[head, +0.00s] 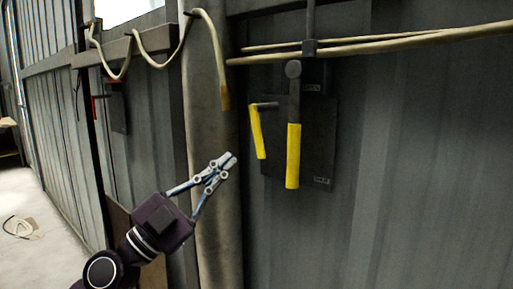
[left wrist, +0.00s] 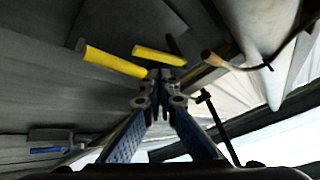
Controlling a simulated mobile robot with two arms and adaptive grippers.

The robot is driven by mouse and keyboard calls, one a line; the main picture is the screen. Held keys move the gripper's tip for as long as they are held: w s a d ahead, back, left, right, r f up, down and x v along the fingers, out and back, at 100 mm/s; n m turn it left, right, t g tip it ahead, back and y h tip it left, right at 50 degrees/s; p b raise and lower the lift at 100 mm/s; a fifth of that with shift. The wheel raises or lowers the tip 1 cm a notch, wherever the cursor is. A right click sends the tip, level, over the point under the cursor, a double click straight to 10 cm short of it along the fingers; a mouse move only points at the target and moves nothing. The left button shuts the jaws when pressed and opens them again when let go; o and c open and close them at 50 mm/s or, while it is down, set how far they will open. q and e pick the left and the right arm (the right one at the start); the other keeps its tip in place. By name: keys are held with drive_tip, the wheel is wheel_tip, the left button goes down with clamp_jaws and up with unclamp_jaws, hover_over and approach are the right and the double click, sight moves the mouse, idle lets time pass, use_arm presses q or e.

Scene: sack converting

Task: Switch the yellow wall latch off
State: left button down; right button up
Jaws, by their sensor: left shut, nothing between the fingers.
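The yellow wall latch has two yellow handles on a dark plate (head: 318,165) on the grey wall. The longer handle (head: 293,155) hangs down from a dark pivot, and the shorter handle (head: 258,133) hangs slightly tilted to its left. My left gripper (head: 226,160) is shut and empty, left of and a little below the shorter handle. In the left wrist view, the gripper fingertips (left wrist: 160,77) lie close below the two yellow handles, one (left wrist: 115,62) at left and one (left wrist: 158,56) at centre. Contact cannot be told. My right gripper is not in view.
A thick vertical pipe (head: 218,240) runs up the wall behind my gripper. A cable (head: 216,45) hangs down beside it. Another dark box with a red handle (head: 115,100) is on the wall further left. Open floor (head: 40,262) shows at left.

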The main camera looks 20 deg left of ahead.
sight(257, 144)
use_arm(q)
drive_tip(key=s+d+r+m+g+y, duration=0.2)
drive_tip(key=s+d+r+m+g, duration=0.15)
drive_tip(key=s+m+g, duration=0.2)
drive_tip(key=shift+m, duration=0.45)
drive_tip(key=p+x, duration=0.2)
drive_tip(key=x, duration=0.1)
drive_tip(key=p+x, duration=0.2)
drive_tip(key=x, duration=0.1)
drive_tip(key=a+p+x, duration=0.1)
drive_tip(key=p+x, duration=0.1)
drive_tip(key=x, duration=0.2)
drive_tip(key=shift+w+r, duration=0.3)
drive_tip(key=shift+r, duration=0.1)
drive_tip(key=shift+w+a+f+p, duration=0.3)
drive_tip(key=shift+a, duration=0.3)
drive_tip(key=shift+w+a+f+p, duration=0.25)
drive_tip(key=shift+w+a+f, duration=0.1)
drive_tip(key=shift+a, duration=0.25)
drive_tip(key=shift+a+f, duration=0.15)
drive_tip(key=shift+a, duration=0.55)
drive_tip(key=shift+w, duration=0.1)
drive_tip(key=shift+d, duration=0.1)
